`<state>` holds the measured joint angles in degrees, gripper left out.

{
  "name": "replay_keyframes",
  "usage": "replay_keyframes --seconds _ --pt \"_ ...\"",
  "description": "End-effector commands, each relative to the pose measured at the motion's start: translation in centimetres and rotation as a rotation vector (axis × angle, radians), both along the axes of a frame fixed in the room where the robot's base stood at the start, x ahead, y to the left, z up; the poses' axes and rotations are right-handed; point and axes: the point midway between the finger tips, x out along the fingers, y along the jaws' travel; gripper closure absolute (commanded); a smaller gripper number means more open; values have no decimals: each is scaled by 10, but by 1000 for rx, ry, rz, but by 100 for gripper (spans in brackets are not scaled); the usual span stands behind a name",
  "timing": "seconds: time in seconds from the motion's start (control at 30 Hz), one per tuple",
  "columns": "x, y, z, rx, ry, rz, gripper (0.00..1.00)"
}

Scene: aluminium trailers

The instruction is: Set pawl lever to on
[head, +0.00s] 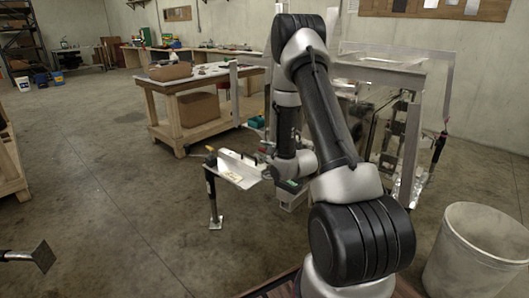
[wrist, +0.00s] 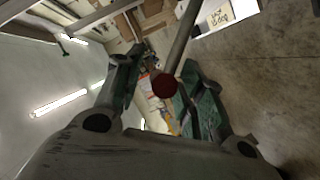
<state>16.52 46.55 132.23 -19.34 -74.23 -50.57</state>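In the wrist view, a grey rod ending in a round dark red knob (wrist: 165,86) comes down from the top. It looks like the pawl lever, but I cannot tell its setting. My gripper (wrist: 160,62) has its two green-padded fingers apart, one on each side of the knob. A gap shows between the knob and each finger, so no grip shows. In the head view my arm reaches down to the front of the aluminium trailer (head: 382,72). The lever is not clear there, and my gripper is mostly hidden by my arm.
A plate on the trailer's tongue (head: 238,172) and a jack stand (head: 213,197) are left of my arm. A wooden table (head: 160,95) with boxes stands behind. A white bin (head: 470,255) is at the lower right. The concrete floor at left is mostly clear.

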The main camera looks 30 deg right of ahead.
Motion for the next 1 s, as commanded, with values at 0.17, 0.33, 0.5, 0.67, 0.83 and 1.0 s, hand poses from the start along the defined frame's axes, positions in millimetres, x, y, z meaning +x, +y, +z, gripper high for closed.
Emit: replay_keyframes --seconds 0.17,0.33,0.5,0.67,0.83,1.0 --pt "6 0 -1 1 0 0 61" --pt "5 0 -1 1 0 0 63" --pt "5 0 -1 1 0 0 94" --pt "5 1 -1 1 1 0 100" --pt "5 0 -1 6 3 0 100" --pt "7 -4 3 43 14 -1 100"
